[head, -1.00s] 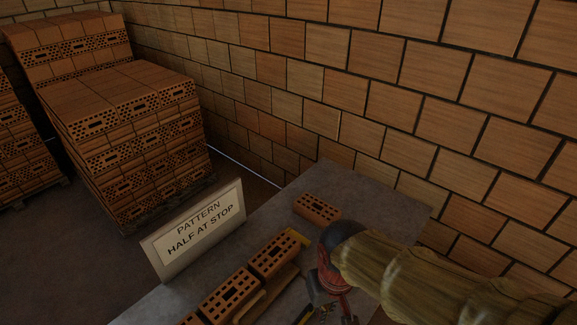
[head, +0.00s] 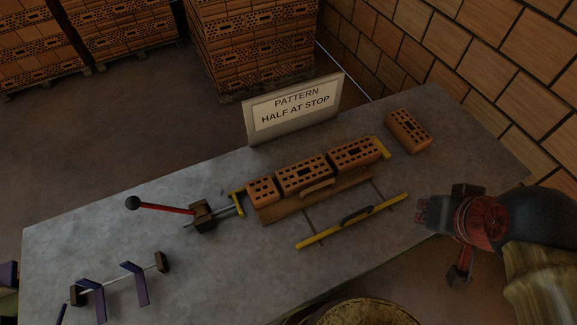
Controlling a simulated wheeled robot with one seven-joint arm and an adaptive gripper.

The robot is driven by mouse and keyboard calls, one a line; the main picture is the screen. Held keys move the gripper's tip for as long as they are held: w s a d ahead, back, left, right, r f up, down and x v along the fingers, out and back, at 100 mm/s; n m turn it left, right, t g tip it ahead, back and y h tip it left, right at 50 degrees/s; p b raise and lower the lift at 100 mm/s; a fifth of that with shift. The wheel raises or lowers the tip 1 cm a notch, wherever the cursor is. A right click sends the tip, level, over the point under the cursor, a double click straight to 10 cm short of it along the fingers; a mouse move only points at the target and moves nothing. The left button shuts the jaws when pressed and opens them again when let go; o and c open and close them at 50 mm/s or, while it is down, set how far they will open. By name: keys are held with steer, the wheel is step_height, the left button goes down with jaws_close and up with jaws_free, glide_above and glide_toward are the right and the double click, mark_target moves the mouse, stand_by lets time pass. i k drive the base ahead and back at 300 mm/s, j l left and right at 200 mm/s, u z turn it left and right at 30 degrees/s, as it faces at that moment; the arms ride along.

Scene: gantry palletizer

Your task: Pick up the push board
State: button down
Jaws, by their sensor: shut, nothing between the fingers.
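A wooden board with a raised wooden handle, which looks like the push board (head: 284,211), lies on the grey table along the near side of a row of bricks. A yellow bar (head: 318,235) with a dark handle (head: 357,214) lies nearer to me, with two thin rods reaching toward the board. My gripper (head: 432,217) is at the right, by the table's right front edge, apart from both and holding nothing. Its fingers look dark and partly turned away.
Three perforated bricks (head: 303,174) stand in a row between yellow end pieces. A loose brick (head: 407,131) lies behind at right. A sign (head: 294,108) reads "PATTERN HALF AT STOP". A red-lever clamp (head: 203,215) and purple brackets (head: 134,284) are at left.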

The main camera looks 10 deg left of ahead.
mark_target(308, 197)
steer(key=k+u, duration=0.1)
steer(key=u, duration=0.65)
